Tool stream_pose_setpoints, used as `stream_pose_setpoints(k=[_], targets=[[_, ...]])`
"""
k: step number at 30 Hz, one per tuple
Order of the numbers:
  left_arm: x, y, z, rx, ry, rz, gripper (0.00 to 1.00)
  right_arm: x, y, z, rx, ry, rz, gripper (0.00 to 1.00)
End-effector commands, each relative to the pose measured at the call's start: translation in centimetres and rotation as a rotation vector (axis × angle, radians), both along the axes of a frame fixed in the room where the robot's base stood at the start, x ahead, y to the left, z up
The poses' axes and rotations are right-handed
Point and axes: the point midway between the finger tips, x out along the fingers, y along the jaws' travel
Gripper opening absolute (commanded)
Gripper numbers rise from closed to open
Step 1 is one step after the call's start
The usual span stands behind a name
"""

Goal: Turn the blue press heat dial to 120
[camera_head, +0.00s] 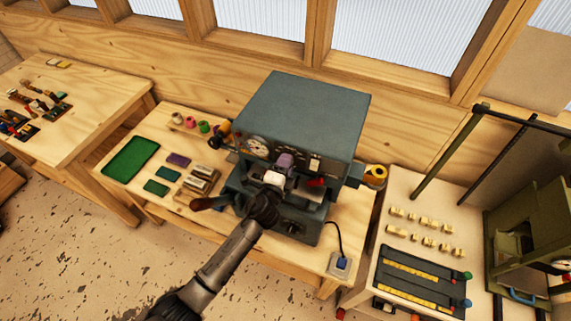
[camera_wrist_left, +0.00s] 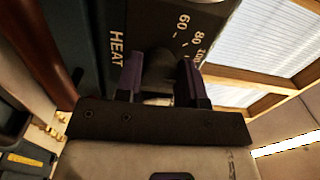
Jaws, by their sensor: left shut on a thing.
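The blue-grey press (camera_head: 312,108) stands on a wooden table, its front panel facing my left arm. My left gripper (camera_head: 285,162) is at that panel. In the wrist view, the left gripper (camera_wrist_left: 159,76) has its purple fingers on both sides of the dark heat dial (camera_wrist_left: 158,66), shut on it. The word HEAT and the marks 60, 80 and part of 100 show on the panel (camera_wrist_left: 195,18) around the dial. The dial's pointer cannot be made out, so its setting is unclear. In the head view the gripper hides the dial. My right gripper is not in view.
A round gauge (camera_head: 257,146) sits left of the gripper on the panel. A green tray (camera_head: 131,157) and several foil rolls (camera_head: 190,122) lie left of the press. A red-brown handle (camera_head: 204,203) juts out at the press's front left. A second bench (camera_head: 398,186) stands at right.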

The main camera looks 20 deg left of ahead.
Motion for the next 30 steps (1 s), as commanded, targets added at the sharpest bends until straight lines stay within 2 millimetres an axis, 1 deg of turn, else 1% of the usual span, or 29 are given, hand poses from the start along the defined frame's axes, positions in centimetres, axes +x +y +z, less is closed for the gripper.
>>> stream_pose_setpoints(k=[6, 12, 29, 30], targets=[[0.02, 0.05, 0.06, 0.117, -0.004, 0.0, 0.12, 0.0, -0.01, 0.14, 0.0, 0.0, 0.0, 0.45], [0.02, 0.02, 0.05, 0.175, -0.005, 0.0, 0.12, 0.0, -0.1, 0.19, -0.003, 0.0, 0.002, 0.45], [0.01, 0.02, 0.04, 0.202, -0.007, -0.001, 0.12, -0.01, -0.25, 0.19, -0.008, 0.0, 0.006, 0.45], [0.01, 0.02, 0.04, 0.202, -0.007, -0.001, 0.37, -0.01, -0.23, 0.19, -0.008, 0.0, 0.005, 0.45]])
